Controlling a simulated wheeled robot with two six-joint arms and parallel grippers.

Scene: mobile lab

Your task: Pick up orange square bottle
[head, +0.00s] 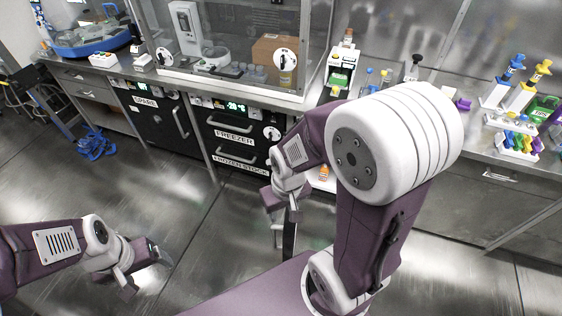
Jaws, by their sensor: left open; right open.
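A small orange object (323,173), likely the orange square bottle, shows low on a pale surface below the counter, just right of my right forearm. My arm hides part of the area around it, and its shape is too small to tell. My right gripper (283,207) is open and points down in front of the freezer, left of the orange object and apart from it.
The steel counter (478,158) holds a glass enclosure, bottles, racks and pipettes. Below it are the freezer (236,145) and the spare unit (152,112). A blue tangled item (94,143) lies on the floor at left. Floor between my arms is clear.

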